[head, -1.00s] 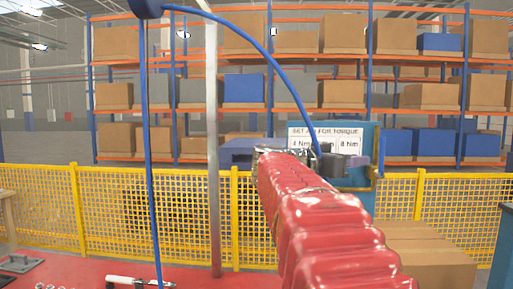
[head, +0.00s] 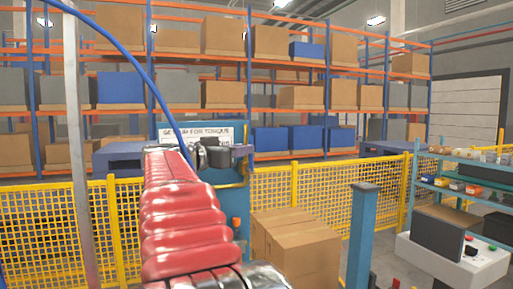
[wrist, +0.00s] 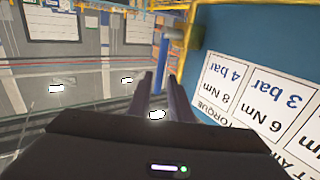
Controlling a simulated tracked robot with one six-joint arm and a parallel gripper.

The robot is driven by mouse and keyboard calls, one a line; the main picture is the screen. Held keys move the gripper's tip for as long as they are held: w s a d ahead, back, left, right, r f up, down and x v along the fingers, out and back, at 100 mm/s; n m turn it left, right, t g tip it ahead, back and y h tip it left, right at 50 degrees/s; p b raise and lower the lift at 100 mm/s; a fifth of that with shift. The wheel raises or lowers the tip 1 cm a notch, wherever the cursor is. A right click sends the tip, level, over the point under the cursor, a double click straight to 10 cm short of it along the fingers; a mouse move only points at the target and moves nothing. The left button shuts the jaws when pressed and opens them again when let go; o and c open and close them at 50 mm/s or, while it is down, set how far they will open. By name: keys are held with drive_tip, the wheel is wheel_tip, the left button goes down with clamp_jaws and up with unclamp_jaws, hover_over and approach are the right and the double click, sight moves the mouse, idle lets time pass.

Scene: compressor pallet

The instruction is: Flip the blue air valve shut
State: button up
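A blue panel (head: 238,135) with a white torque sign (head: 180,133) stands beyond my arm in the head view. My dark gripper (head: 225,156) is in front of it, at the sign's lower right. In the wrist view, which appears upside down, my gripper (wrist: 160,76) has two dark fingers apart with nothing between them. Just beyond the tips is a blue bar with a short crosspiece (wrist: 163,52), beside a yellow pipe (wrist: 197,25). I cannot tell whether this bar is the air valve or a post farther off. The sign (wrist: 255,95) lies right of the fingers.
My red-sleeved arm hides part of the panel. A blue hose (head: 140,68) arcs down towards the gripper. A grey pole (head: 78,150) stands at left. Yellow mesh fencing (head: 285,188), stacked cartons (head: 300,240), a blue post (head: 362,235) and a parts shelf (head: 470,180) are around.

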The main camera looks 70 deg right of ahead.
drive_tip(key=s+d, duration=0.1)
drive_tip(key=d, duration=0.7)
drive_tip(key=shift+s+d, duration=0.25)
drive_tip(key=shift+s, duration=0.1)
drive_tip(key=shift+c, duration=0.5)
clamp_jaws()
